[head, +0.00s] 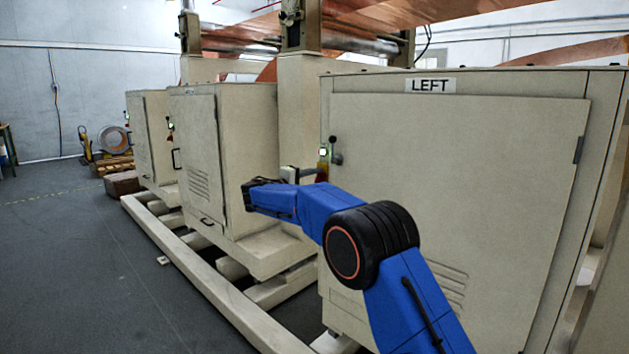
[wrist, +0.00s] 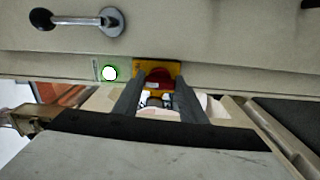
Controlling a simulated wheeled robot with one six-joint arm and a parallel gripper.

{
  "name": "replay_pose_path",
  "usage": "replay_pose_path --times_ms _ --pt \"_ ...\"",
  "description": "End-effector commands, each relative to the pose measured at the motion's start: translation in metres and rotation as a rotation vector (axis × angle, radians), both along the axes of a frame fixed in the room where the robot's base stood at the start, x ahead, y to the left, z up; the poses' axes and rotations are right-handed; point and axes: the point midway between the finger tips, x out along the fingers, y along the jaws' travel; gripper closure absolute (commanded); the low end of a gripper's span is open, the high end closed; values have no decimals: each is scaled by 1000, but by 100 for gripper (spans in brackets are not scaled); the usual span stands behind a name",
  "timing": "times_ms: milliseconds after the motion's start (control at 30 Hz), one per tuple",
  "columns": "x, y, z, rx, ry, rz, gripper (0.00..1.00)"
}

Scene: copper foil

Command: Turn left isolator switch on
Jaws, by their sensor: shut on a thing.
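The left isolator switch is a red knob (wrist: 158,77) on a yellow plate (wrist: 138,68), mounted on the narrow front edge of the cabinet labelled LEFT (head: 430,86). In the head view the switch (head: 322,168) shows as a small yellow and red patch, mostly hidden by my gripper. My gripper (wrist: 159,88) is shut on the red knob, with one dark finger on each side of it. In the head view my gripper (head: 306,173) reaches the switch from the left. The knob's turned position cannot be told.
A green-lit indicator (wrist: 109,73) sits beside the switch. Another cabinet (head: 235,150) stands to the left. Open floor (head: 80,260) lies at far left.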

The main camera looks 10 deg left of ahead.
Motion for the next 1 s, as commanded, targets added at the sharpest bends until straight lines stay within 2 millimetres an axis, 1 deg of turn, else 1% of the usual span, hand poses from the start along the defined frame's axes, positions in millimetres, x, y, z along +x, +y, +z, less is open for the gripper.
replay_pose_path --times_ms 300,600,800,1000 --pt "0 0 -4 235 -180 -3 85" --pt "0 1 -5 425 -328 -3 85" --pt "0 1 -6 512 -396 -4 85" --pt "1 1 -6 560 -433 -4 85"
